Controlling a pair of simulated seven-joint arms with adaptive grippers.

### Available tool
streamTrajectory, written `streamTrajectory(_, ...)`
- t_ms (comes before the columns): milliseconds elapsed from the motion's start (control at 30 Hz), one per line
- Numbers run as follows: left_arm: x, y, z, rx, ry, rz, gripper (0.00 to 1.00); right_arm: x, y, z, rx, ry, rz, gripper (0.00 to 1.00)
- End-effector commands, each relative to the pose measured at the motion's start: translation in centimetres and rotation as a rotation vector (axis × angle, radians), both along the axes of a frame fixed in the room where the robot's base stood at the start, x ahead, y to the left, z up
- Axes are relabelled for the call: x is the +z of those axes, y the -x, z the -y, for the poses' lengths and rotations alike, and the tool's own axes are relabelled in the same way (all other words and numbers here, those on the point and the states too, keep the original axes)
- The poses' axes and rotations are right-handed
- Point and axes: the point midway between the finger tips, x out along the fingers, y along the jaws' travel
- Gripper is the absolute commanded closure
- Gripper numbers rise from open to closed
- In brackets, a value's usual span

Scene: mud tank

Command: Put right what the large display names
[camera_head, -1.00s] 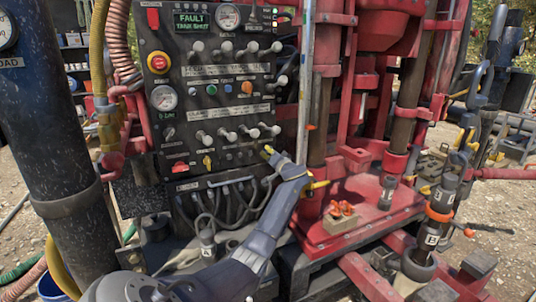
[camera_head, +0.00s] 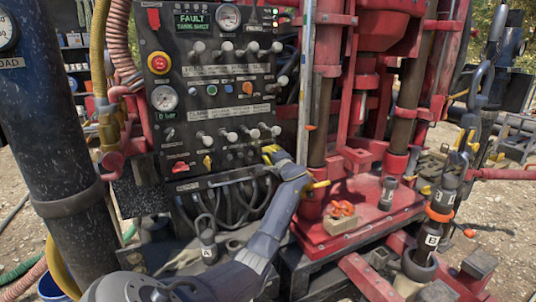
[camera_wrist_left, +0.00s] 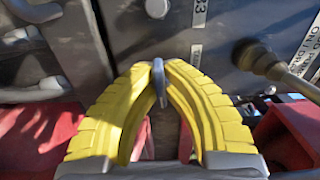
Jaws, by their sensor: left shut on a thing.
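The large display (camera_head: 193,20) at the top of the black control panel (camera_head: 225,130) reads FAULT in green. Its second line is too blurred to read surely. The panel carries rows of pale-knobbed levers, coloured buttons and gauges. My left gripper (camera_head: 268,153) is at the panel's lower right edge, below the lower lever row. In the left wrist view its yellow fingers (camera_wrist_left: 160,75) meet on a small grey lever-like piece (camera_wrist_left: 158,82). The fingers hide much of that piece in the head view. My right gripper is not in view.
A red drill rig (camera_head: 345,200) stands close to the right of my left arm. An orange-red object on a small block (camera_head: 341,215) sits on its base. Hoses and a dark column (camera_head: 50,130) fill the left. A knobbed lever (camera_wrist_left: 262,60) is beside the fingers.

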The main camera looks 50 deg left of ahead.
Motion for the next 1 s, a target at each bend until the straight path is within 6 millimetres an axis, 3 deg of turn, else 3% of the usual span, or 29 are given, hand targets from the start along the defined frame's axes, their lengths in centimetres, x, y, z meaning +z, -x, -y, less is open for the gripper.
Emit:
streamTrajectory(700,0.09,-0.04,0.01,-0.001,-0.019,-0.066,1.00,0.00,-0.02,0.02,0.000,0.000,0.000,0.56)
streamTrajectory(733,0.09,-0.04,0.01,-0.001,-0.019,-0.066,0.90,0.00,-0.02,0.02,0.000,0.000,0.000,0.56)
streamTrajectory(900,0.07,-0.03,0.01,-0.001,-0.019,-0.066,0.71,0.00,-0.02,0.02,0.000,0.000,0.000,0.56)
streamTrajectory(1000,0.06,-0.02,0.00,0.000,-0.019,-0.066,0.68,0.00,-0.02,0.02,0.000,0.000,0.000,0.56)
